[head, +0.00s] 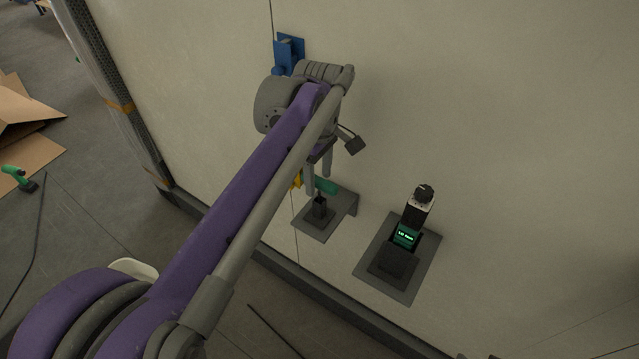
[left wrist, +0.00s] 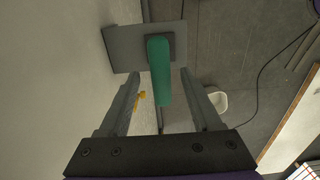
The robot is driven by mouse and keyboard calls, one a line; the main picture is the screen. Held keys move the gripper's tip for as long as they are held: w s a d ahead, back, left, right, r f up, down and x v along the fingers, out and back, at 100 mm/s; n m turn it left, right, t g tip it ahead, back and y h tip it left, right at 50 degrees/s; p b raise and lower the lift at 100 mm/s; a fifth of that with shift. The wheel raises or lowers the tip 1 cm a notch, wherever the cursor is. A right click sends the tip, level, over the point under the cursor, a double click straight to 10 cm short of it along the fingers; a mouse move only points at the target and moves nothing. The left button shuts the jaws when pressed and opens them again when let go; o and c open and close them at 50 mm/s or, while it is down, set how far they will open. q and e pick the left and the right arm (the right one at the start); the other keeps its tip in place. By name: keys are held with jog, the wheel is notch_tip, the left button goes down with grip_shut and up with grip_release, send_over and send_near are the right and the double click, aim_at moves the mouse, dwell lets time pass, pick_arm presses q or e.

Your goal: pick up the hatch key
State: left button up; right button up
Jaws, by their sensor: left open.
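The hatch key (head: 326,186) shows as a green handle above a black holder on a small grey wall shelf (head: 311,225). In the left wrist view the green handle (left wrist: 159,70) lies lengthwise between the two fingers, with space on both sides. My left gripper (head: 318,176) is open and its fingers point down at the handle from above. The fingers hide part of the handle in the head view. The lower part of the key is hidden in the holder. My right gripper is not in view.
A second grey shelf (head: 365,268) holds a black device with a lit green screen (head: 405,235). A blue bracket (head: 288,52) is on the pale wall above. A small yellow part (left wrist: 140,97) shows beside one finger. A cardboard box and a green drill lie on the floor at left.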

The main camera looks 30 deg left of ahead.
aim_at(319, 191)
pick_arm(q)
notch_tip(319, 191, down, 4)
jog(key=shift+s+d+f, duration=0.1)
jog(key=shift+d+f, duration=0.05)
jog(key=shift+f, duration=0.1)
jog(key=shift+c, duration=0.2)
grip_shut()
dwell(1.2)
